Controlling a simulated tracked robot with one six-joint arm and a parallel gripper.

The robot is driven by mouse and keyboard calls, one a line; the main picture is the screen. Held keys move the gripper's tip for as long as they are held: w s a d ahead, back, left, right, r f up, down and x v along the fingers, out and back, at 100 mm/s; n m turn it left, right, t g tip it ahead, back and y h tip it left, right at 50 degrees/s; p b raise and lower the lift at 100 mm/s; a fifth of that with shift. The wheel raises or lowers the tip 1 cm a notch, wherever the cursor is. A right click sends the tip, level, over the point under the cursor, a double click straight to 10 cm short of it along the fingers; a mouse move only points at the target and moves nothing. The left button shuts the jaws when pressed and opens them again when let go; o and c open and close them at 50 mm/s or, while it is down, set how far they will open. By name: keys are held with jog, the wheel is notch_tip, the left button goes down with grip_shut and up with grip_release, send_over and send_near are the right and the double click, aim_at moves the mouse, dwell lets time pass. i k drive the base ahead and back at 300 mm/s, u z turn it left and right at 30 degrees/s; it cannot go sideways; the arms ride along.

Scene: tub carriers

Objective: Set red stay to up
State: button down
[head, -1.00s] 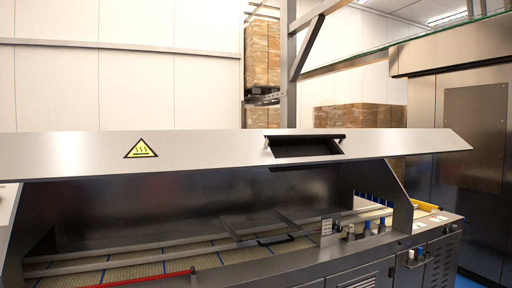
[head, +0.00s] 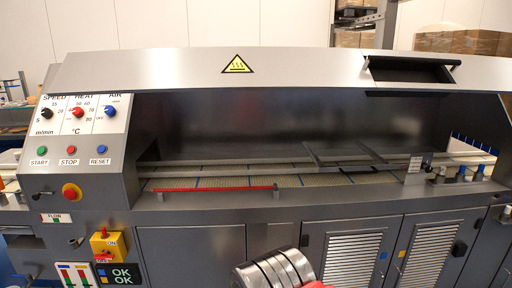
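The red stay (head: 215,190) is a thin red bar in the head view. It lies flat, nearly level, along the front edge of the machine's opening, with a small dark end piece at its right. The wide steel hood (head: 300,70) stands raised above the opening and bears a yellow heat warning sign (head: 237,64). The stay lies well below the hood and does not touch it. A ribbed grey and red part of my arm shows at the bottom middle. My gripper's fingers are not in view.
A control panel (head: 75,115) with knobs and buttons stands at the left, above a red emergency button (head: 71,192). A yellow switch box (head: 108,244) sticks out from the lower front. Louvred cabinet doors (head: 352,255) fill the lower right. Grey rails (head: 340,160) cross the opening.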

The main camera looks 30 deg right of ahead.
aim_at(274, 187)
jog(key=z, duration=0.35)
jog(key=i, duration=1.05)
jog(key=u, duration=3.2)
